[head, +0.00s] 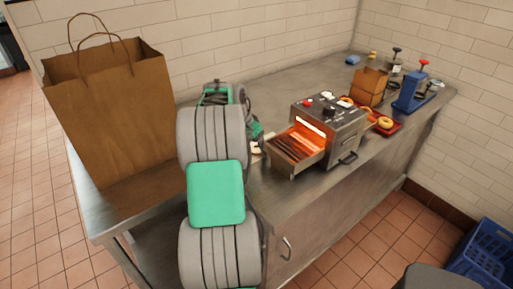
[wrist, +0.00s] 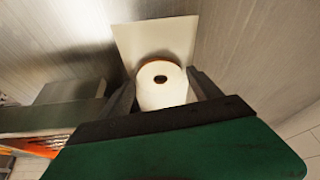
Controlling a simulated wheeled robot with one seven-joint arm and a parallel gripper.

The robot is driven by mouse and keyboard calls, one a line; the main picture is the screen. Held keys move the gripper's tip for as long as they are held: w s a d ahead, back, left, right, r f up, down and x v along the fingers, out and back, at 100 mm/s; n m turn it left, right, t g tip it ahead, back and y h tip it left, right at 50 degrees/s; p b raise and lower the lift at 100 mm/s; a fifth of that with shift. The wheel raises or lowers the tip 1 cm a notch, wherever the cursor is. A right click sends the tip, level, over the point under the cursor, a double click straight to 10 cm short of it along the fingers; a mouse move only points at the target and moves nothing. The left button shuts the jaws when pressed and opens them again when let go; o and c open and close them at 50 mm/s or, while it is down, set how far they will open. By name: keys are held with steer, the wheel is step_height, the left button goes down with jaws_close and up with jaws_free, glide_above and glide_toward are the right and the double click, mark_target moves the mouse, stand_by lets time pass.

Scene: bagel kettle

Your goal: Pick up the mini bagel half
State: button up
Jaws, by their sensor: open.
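The mini bagel half (wrist: 150,97) shows in the wrist view as a pale round face with a dark centre hole and a brown crust edge at its far side. It lies on a white square sheet (wrist: 135,40) on the metal counter. My gripper (wrist: 161,76) is open, with one finger on each side of the bagel half. I cannot tell whether either finger touches it. In the head view my arm and gripper (head: 256,133) hide most of the bagel half, beside the toaster's left end.
A toaster (head: 330,122) with a glowing slot and a rack (head: 293,150) stands just right of my gripper. A large paper bag (head: 115,120) stands left of my arm. A small bag (head: 369,86) and a red tray (head: 388,129) are farther right.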

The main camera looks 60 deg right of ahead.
steer(key=shift+d+f, duration=0.1)
steer(key=shift+f, duration=0.1)
steer(key=c, duration=1.1)
steer(key=shift+r, duration=0.15)
step_height(320, 180, up, 10)
